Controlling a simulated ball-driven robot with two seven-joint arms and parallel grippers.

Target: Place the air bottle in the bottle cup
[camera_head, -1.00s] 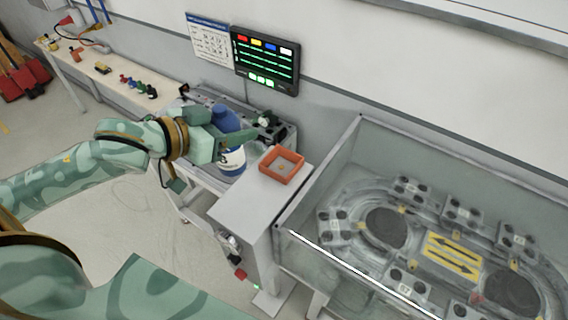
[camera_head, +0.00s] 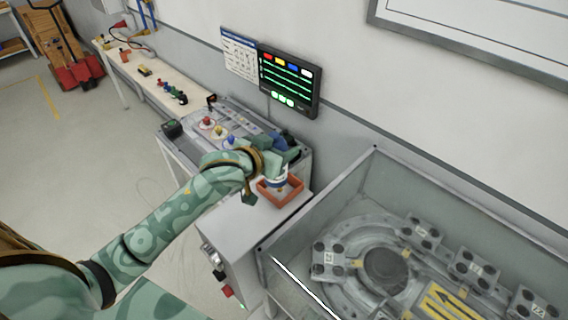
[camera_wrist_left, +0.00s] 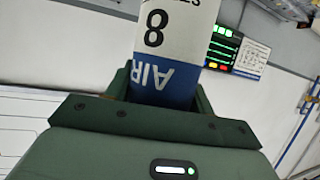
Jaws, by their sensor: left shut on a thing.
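The air bottle (camera_head: 278,180) is white with blue parts; its label reads "AIR" and "8" in the left wrist view (camera_wrist_left: 168,45). My left gripper (camera_head: 287,153) is shut on the bottle and hides much of it in the head view. The bottle's lower part shows over the orange open box (camera_head: 281,203), which may be the bottle cup. I cannot tell whether the bottle touches the floor of the box. My right gripper is not in view.
The box sits on a grey cabinet (camera_head: 232,228). A walled bin with a ring track (camera_head: 385,265) stands close on the right. Behind are a bench with coloured knobs (camera_head: 207,122) and a wall screen (camera_head: 289,80).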

